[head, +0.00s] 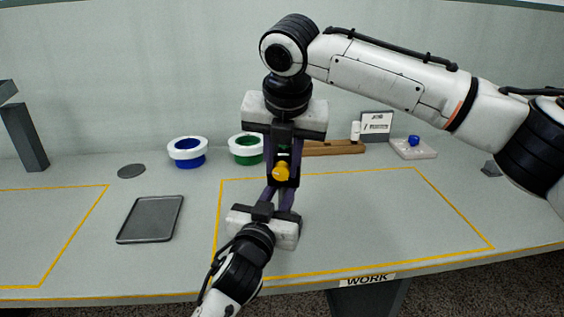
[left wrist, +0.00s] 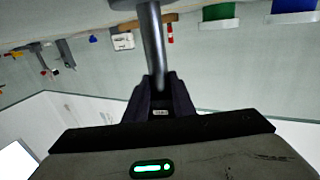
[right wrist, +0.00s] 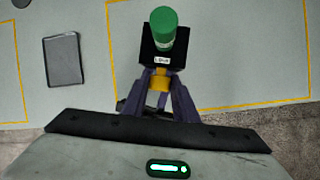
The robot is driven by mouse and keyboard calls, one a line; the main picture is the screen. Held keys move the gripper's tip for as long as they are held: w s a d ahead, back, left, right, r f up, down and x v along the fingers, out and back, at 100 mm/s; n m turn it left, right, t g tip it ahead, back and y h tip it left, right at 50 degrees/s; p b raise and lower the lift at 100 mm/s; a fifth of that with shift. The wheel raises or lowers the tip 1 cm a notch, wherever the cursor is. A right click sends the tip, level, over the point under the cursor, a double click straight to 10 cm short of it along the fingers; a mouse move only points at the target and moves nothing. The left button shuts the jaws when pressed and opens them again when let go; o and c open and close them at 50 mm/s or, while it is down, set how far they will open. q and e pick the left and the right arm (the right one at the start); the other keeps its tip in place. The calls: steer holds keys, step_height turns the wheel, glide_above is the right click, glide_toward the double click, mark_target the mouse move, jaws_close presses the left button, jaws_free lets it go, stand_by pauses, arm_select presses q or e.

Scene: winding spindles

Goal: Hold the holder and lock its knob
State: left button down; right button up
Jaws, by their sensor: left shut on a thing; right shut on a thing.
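The holder is a dark block (head: 295,178) with a yellow knob (head: 281,172), held above the work area. My right gripper (head: 282,163) comes down from above and is shut on the yellow knob (right wrist: 159,82). My left gripper (head: 279,192) comes up from below and is shut on the holder. In the left wrist view a grey rod (left wrist: 154,45) stands out beyond its fingers (left wrist: 160,90). The fingers hide part of the holder.
A blue-and-white ring (head: 188,152) and a green-and-white ring (head: 246,149) stand at the back. A grey tray (head: 150,220) lies left of the yellow-outlined area. A wooden bar (head: 335,148) and a pale plate (head: 413,150) with a blue piece are behind. The table's right middle is clear.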

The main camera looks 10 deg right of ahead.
arm_select(q)
steer(key=shift+a+f, duration=0.1)
steer(key=shift+f, duration=0.35)
arm_select(e)
steer(key=shift+f+y, duration=0.15)
steer(key=shift+y, duration=0.15)
steer(key=y, duration=0.1)
steer(key=t+y, duration=0.1)
steer(key=d+m+y, duration=0.1)
steer(key=y, duration=0.1)
steer(key=shift+s+f, duration=0.2)
steer(key=shift+f, duration=0.05)
steer(key=y, duration=0.1)
steer(key=t+y, duration=0.1)
steer(key=y, duration=0.1)
steer(key=shift+d+f+m, duration=0.1)
steer(key=shift+f+m, duration=0.1)
steer(key=shift+m, duration=0.2)
steer(key=shift+s+m+t+y, duration=0.1)
steer(key=shift+m+t+y, duration=0.2)
steer(key=shift+t+y, duration=0.5)
steer(key=shift+y, duration=0.3)
steer(key=o, duration=1.1)
steer(key=shift+c, duration=0.2)
steer(key=shift+d, duration=0.1)
